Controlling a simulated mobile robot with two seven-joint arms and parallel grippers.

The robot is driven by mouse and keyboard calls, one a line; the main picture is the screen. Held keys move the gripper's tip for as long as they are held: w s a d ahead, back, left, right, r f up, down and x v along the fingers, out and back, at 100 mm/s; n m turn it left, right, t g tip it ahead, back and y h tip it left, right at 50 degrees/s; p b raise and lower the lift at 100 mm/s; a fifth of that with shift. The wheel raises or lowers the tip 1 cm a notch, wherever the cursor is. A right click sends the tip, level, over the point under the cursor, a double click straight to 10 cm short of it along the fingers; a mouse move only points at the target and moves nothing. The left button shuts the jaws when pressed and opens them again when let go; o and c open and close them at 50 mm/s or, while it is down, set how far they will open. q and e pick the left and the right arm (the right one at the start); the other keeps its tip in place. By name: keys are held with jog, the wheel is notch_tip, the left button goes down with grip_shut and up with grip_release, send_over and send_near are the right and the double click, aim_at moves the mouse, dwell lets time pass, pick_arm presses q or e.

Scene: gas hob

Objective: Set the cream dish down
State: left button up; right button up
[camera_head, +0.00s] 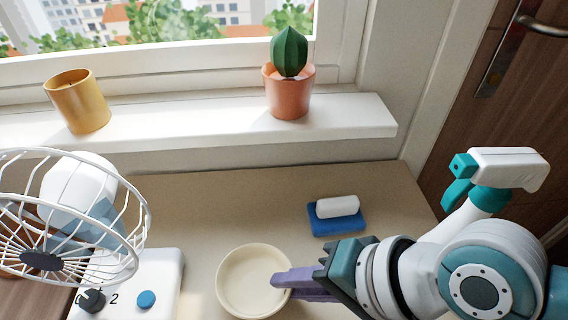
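The cream dish (240,281) is a round, shallow, empty bowl at the lower middle of the view. It looks level, and I cannot tell whether its base touches the counter. My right gripper (288,284) comes in from the right with purple fingers at the dish's right rim. One finger reaches over the inside of the dish and the other is outside, so the rim sits between them. The finger outside is partly hidden. My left gripper is not in view.
The beige counter (215,205) is clear behind the dish. A caged fan (75,215) stands left. A cactus pot (289,92) and a yellow pot (78,103) stand on the sill. A spray bottle (507,167) is right.

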jog(key=shift+o, duration=1)
jog(key=shift+r, duration=0.15)
jog(key=s+d+r+n+h+p, duration=0.2)
jog(key=s+d+r+n+p, duration=0.3)
jog(key=r, duration=0.6)
jog(key=s+d+r+n+h, duration=0.1)
jog(key=s+d+n+h, duration=0.2)
jog(key=s+d, duration=0.3)
jog(key=d+h+b, duration=0.1)
jog(key=d, duration=0.3)
jog(key=shift+s+d+r+h, duration=0.15)
jog(key=shift+s+r+h, duration=0.05)
jog(key=shift+h, duration=0.2)
